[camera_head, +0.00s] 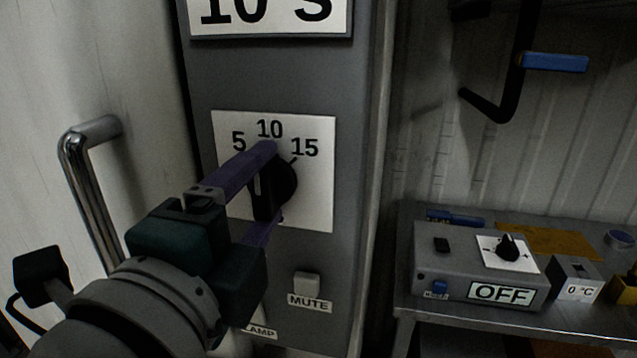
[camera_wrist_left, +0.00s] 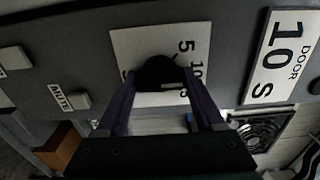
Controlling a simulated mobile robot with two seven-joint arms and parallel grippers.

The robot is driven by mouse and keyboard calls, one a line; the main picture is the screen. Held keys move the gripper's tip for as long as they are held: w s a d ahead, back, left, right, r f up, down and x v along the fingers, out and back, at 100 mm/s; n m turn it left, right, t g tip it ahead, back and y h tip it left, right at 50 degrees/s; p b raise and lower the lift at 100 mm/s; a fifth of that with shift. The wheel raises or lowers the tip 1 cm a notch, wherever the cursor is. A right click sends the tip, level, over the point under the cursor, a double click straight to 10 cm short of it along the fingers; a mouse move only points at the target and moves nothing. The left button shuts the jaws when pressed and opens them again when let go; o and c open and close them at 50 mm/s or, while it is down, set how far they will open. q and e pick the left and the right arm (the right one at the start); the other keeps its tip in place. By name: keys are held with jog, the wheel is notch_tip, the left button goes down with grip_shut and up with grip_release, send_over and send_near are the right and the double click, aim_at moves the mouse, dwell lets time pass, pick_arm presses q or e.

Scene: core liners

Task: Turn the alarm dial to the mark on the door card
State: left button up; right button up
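The alarm dial (camera_head: 285,182) is a black knob on a white plate (camera_head: 315,205) marked 5, 10 and 15, on a grey panel. My left gripper (camera_head: 277,182) has its purple fingers on opposite sides of the knob, one above and one below. In the left wrist view the fingertips (camera_wrist_left: 160,78) meet the edges of the dial (camera_wrist_left: 158,70) with no clear gap. The fingers hide part of the knob, so its exact pointing is hard to read. The door card (camera_head: 270,20) above reads 10 S; its DOOR line shows in the wrist view (camera_wrist_left: 283,58). My right gripper is out of view.
A MUTE button (camera_head: 306,283) sits below the dial plate, with a partly hidden LAMP label under it. A chrome handle (camera_head: 85,190) stands left. On a right-hand shelf are a grey box labelled OFF (camera_head: 465,265) with its own black knob, and a 0 °C block (camera_head: 576,280).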

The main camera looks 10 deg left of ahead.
pick_arm(q)
jog(key=o, duration=0.4)
jog(key=shift+o, duration=0.2)
jog(key=s+b, duration=0.4)
jog(key=s, duration=0.6)
jog(key=shift+a, duration=0.15)
